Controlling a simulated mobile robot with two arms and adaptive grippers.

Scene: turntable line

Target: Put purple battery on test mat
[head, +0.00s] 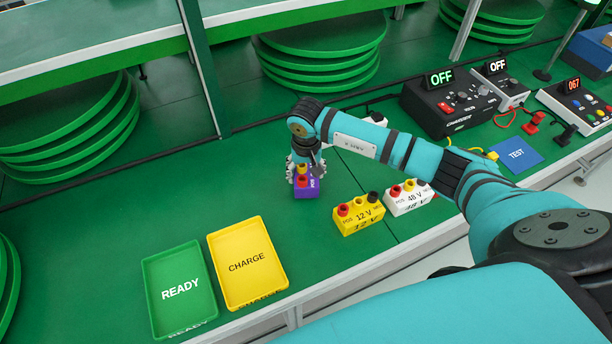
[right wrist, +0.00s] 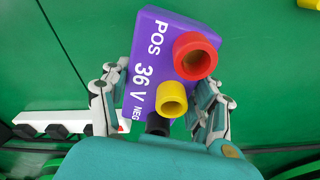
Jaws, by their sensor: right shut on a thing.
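The purple battery (head: 307,188) is near the middle of the green bench in the head view. In the right wrist view the purple battery (right wrist: 150,60) reads "POS 36 V NEG" and has red, yellow and black terminals. My right gripper (head: 304,176) is shut on it, with a finger on each side in the right wrist view (right wrist: 165,100). I cannot tell whether the battery touches the bench. The blue test mat (head: 516,154), marked "TEST", lies at the right of the bench, beyond my right forearm. My left gripper is not in view.
A yellow 12 V battery (head: 358,217) and a white 48 V battery (head: 408,199) stand right of the purple one. A yellow CHARGE tray (head: 283,270) and green READY tray (head: 154,290) lie front left. A black charger (head: 440,112) and a tester (head: 575,103) stand at the back right.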

